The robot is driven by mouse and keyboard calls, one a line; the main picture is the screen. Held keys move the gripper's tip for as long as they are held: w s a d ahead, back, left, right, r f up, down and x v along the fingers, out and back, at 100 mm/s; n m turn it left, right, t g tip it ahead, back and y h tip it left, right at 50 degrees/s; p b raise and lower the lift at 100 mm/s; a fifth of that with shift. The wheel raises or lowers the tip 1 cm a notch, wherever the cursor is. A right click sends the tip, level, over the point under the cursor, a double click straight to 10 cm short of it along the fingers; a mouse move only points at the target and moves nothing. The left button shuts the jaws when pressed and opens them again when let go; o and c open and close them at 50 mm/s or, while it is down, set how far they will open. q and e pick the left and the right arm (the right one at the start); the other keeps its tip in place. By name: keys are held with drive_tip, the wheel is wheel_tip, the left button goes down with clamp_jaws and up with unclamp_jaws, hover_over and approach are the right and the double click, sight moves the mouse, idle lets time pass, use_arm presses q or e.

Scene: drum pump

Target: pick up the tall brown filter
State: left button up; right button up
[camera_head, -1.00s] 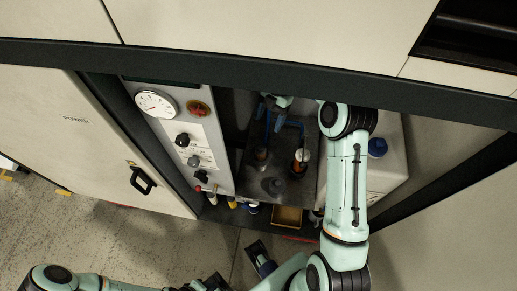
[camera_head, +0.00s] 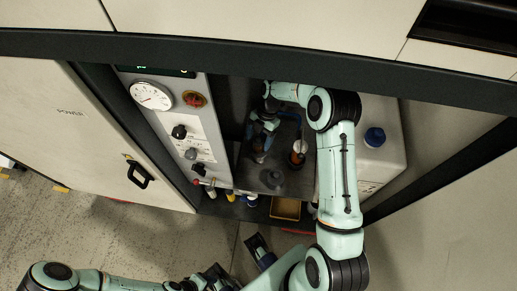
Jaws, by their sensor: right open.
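My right gripper (camera_head: 260,142) is inside the open cabinet, pointing down, its jaws open. It is right above or around a brownish upright part (camera_head: 259,157), which seems to be the tall brown filter; the gripper hides much of it, and I cannot tell if they touch. To its right stands a dark and orange part with a pale top (camera_head: 299,147). My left gripper (camera_head: 218,279) is low at the bottom edge, outside the cabinet, and too dark and cut off to tell its jaws.
A panel with a gauge (camera_head: 151,95) and knobs stands left of the gripper. A white container with a blue cap (camera_head: 375,137) is at the right, close to my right arm. A yellowish tray (camera_head: 286,208) and small bottles are below. A dark cabinet beam runs above.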

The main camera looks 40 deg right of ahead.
drive_tip(key=shift+a+f, duration=0.15)
drive_tip(key=shift+f, duration=0.2)
drive_tip(key=shift+r, duration=0.1)
clamp_jaws()
